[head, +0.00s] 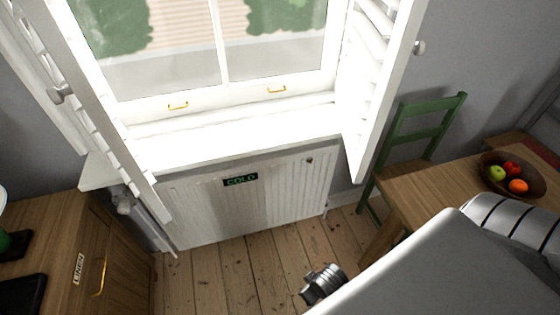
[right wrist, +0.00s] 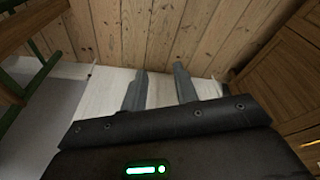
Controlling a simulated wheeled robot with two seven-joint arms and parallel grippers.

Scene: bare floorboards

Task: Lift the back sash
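A white window sash (head: 225,94) with two gold lifts, one on the left (head: 178,105) and one on the right (head: 277,90), stands at the top of the head view. Its bottom rail is low, close above the white sill (head: 240,145). I cannot tell whether a second sash is behind it, and the window's top is out of view. My right gripper (right wrist: 159,70) shows in the right wrist view with its two fingers apart and nothing between them. It is away from the sash, over the floor and white cabinet front. My left gripper is not in view.
Open slatted shutters stand left (head: 95,110) and right (head: 375,75) of the window. Below is a white cabinet marked COLD (head: 285,190). A green chair (head: 425,130) and table with a fruit bowl (head: 497,183) are right; a wooden cabinet (head: 75,235) is left. Floorboards (head: 225,275) are clear.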

